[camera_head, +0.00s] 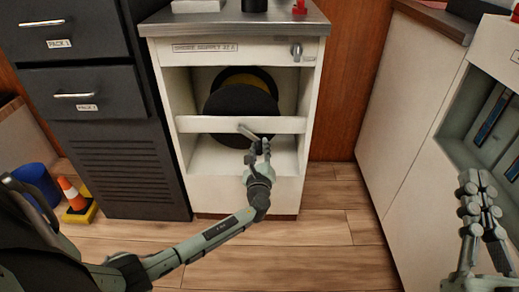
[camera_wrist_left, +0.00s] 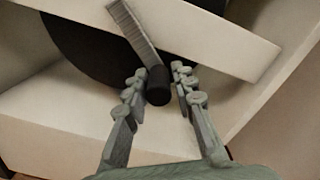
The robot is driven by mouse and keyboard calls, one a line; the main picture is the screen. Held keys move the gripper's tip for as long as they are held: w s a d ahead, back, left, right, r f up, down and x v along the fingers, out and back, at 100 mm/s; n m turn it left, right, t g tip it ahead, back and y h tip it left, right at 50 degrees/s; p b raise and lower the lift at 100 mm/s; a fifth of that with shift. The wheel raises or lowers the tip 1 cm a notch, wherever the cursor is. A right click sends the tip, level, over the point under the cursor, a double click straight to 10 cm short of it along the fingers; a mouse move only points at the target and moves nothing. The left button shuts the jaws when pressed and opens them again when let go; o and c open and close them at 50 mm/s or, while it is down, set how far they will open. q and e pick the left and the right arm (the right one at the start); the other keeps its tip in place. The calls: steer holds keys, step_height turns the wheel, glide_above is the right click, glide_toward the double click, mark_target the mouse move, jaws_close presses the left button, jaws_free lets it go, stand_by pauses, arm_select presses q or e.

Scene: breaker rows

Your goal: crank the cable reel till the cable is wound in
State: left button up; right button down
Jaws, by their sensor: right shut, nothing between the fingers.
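The cable reel is a large black disc (camera_head: 240,102) with a yellow part behind it, inside a white cabinet. In the left wrist view its dark disc (camera_wrist_left: 85,50) is behind a white crossbar. A grey crank arm (camera_head: 248,132) lies in front of the crossbar; it also shows in the left wrist view (camera_wrist_left: 134,30), ending in a black knob (camera_wrist_left: 158,88). My left gripper (camera_head: 260,147) is open, its fingers on either side of the knob with visible gaps; it also shows in the left wrist view (camera_wrist_left: 157,80). My right gripper (camera_head: 476,178) is shut and empty at the far right.
The white crossbar (camera_head: 200,124) spans the cabinet front. A dark drawer unit (camera_head: 120,150) stands at left, with an orange cone (camera_head: 71,192) and a blue bin (camera_head: 35,180) beside it. A white cabinet (camera_head: 410,90) is at right. The wooden floor (camera_head: 300,250) in front is clear.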

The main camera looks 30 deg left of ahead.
arm_select(q)
steer(key=shift+o, duration=1.1)
steer(key=shift+r, duration=0.15)
steer(key=shift+s, duration=0.1)
steer(key=shift+s+d, duration=0.3)
steer(key=v, duration=1.1)
steer(key=shift+a, duration=0.1)
